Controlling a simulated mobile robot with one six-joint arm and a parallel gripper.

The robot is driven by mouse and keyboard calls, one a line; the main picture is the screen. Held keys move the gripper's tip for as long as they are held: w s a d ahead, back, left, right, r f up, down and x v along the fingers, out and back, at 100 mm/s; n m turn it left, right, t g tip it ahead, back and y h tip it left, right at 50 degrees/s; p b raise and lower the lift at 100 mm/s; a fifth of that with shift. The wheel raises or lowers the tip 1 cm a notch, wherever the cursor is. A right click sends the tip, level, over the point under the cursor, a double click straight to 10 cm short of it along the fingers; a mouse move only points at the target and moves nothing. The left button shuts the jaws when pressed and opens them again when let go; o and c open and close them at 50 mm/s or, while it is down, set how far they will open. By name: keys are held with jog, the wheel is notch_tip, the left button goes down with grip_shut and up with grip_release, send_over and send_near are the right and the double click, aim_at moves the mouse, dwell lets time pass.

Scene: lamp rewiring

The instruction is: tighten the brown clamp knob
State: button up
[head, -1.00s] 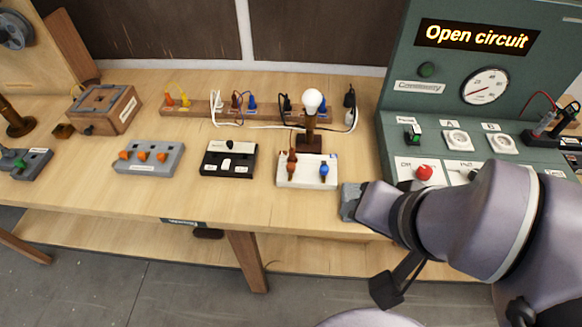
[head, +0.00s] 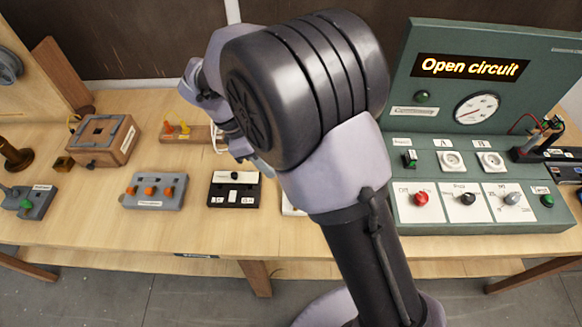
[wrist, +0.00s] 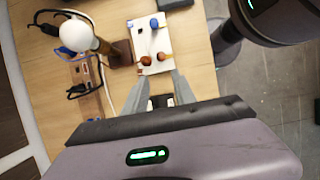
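In the wrist view a white terminal block (wrist: 158,42) carries brown knobs (wrist: 161,56) near its end closest to me and a blue knob (wrist: 154,22) at its far end. Two brown rounded parts show close together; I cannot tell which is the clamp knob. My gripper (wrist: 160,82) is open, its two grey fingers apart and nothing held between them. The fingertips are just short of the brown knobs in the picture; I cannot judge the height between them. In the head view my arm hides the knobs, with only an edge of the block (head: 290,208) showing.
A white bulb (wrist: 75,35) on a brown stand is left of the block in the wrist view, with cables beside it. A black-and-white switch box (head: 233,190) and a grey box with orange knobs (head: 154,190) stand left. A green panel (head: 470,130) reading "Open circuit" stands right.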

jog(key=b+x, duration=0.4)
jog(key=x, duration=1.2)
jog(key=shift+b, duration=0.35)
jog(key=shift+s+a, duration=0.1)
jog(key=shift+r, duration=0.1)
grip_shut()
